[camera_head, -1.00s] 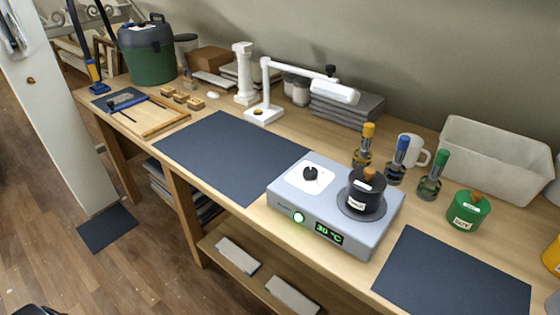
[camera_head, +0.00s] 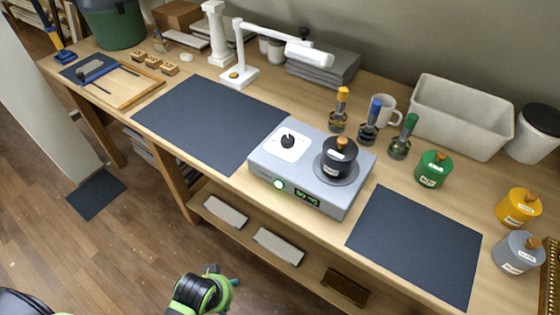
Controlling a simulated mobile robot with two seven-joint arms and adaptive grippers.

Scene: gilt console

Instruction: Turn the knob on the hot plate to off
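The hot plate (camera_head: 262,165) is a grey box on the wooden bench, with a lit green light (camera_head: 279,184) and a green display (camera_head: 307,197) on its front. Its black knob (camera_head: 288,141) sits on a white square on the left of the top. A black pot with a wooden handle (camera_head: 340,157) stands on the round plate to the right. My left gripper (camera_head: 222,276) appears to be the green and black hand at the bottom, low and well apart from the hot plate; its fingers are too unclear to read. My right gripper is not in view.
A dark mat (camera_head: 205,120) lies left of the hot plate and another (camera_head: 415,245) lies right. A white lamp (camera_head: 240,74) and several capped bottles (camera_head: 369,125) stand behind. Green (camera_head: 433,170), yellow (camera_head: 518,208) and grey (camera_head: 520,252) pots stand at the right.

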